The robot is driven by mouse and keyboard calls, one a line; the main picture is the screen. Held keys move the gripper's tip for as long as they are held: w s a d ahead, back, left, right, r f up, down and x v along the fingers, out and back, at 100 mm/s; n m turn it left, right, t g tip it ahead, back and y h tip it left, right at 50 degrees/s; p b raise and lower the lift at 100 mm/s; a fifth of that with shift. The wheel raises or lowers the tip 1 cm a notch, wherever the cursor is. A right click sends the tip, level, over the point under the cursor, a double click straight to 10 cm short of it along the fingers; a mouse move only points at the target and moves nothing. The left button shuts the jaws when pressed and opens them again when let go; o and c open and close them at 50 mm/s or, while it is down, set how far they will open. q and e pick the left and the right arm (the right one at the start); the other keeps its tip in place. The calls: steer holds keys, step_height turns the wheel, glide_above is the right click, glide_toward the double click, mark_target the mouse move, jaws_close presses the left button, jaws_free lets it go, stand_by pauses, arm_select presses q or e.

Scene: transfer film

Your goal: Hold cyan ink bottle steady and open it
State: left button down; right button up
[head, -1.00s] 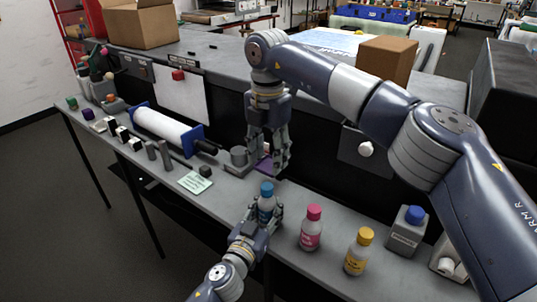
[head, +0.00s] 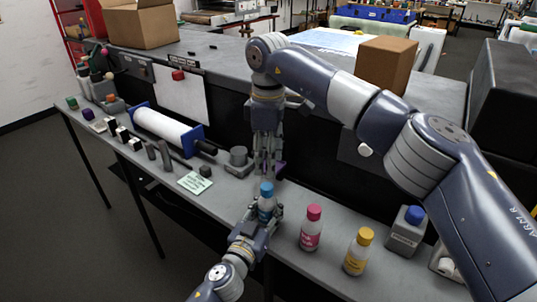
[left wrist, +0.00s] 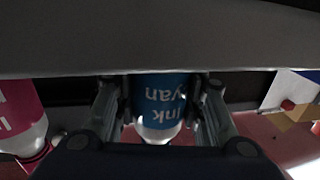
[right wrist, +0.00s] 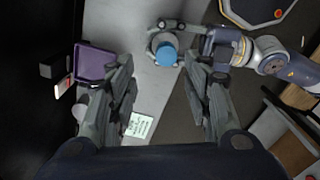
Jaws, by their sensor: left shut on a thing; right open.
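The cyan ink bottle (head: 266,205) stands upright on the narrow shelf, its blue cap (head: 267,188) on. My left gripper (head: 262,215) is shut around the bottle's body from the front. The left wrist view shows the cyan label (left wrist: 162,98) between its fingers. My right gripper (head: 268,168) points down, open and empty, above and slightly behind the cap. In the right wrist view the blue cap (right wrist: 166,56) shows beyond and between the open fingertips (right wrist: 165,65), apart from them.
A magenta bottle (head: 311,232) and a yellow-capped bottle (head: 357,254) stand right of the cyan one. A grey container (head: 406,234) is farther right. A green note (head: 195,183) and roller (head: 165,130) are left.

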mark_target(268, 184)
step_height(268, 184, down, 8)
steer(key=shift+r, duration=0.25)
